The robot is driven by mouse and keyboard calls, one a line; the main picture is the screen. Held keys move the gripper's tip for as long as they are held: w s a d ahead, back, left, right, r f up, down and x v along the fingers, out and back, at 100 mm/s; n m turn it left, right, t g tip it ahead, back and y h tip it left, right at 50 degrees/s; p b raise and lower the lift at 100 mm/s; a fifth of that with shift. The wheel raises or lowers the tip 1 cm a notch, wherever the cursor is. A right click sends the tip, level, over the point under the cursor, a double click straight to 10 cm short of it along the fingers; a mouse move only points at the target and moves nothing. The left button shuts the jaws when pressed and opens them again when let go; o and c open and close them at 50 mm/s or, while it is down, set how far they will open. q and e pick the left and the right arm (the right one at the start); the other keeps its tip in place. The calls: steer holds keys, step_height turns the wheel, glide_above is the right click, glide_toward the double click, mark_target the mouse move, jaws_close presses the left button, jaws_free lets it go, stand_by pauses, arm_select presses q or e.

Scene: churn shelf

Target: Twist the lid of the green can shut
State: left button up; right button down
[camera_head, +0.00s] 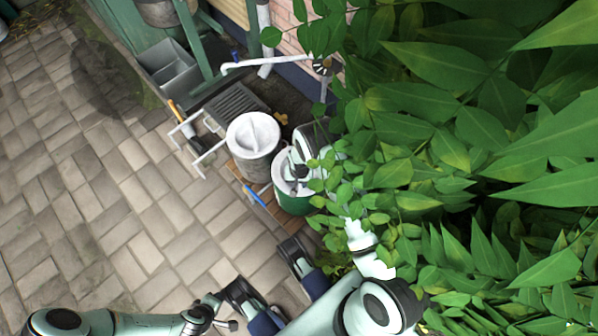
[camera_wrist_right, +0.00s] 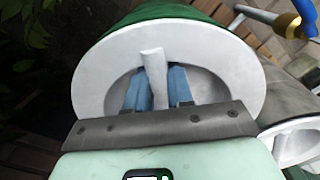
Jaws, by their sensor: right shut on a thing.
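The green can (camera_head: 293,205) stands on a wooden slatted board, partly covered by leaves and my right arm. Its white lid (camera_head: 281,176) sits on top; in the right wrist view the lid (camera_wrist_right: 95,75) fills the middle, with a raised bar handle (camera_wrist_right: 153,75) across a recess. My right gripper (camera_wrist_right: 153,95) is shut on that handle, one blue finger on each side. The green wall (camera_wrist_right: 165,12) shows above the lid's rim. Whether the lid is tight cannot be told. My left gripper (camera_head: 228,312) is low in the head view, empty, its fingertips apart.
A grey can with a white lid (camera_head: 252,131) stands close to the left of the green can. A blue-handled tool (camera_head: 254,195) lies on the board. Dense leaves (camera_head: 430,130) crowd the right side and overlap my right arm. Paving (camera_head: 120,200) is clear on the left.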

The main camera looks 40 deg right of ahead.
steer(key=shift+d+r, duration=0.1)
steer(key=shift+s+d+n, duration=0.1)
steer(key=shift+d+n, duration=0.15)
steer(key=shift+n, duration=0.45)
steer(key=shift+s+d+n, duration=0.1)
steer(key=shift+d+n, duration=0.15)
steer(key=shift+n, duration=0.45)
steer(key=shift+s+d+n, duration=0.1)
steer(key=shift+d+n, duration=0.05)
steer(key=shift+n, duration=0.25)
steer(key=c, duration=0.9)
jaws_free()
steer(key=shift+s, duration=0.1)
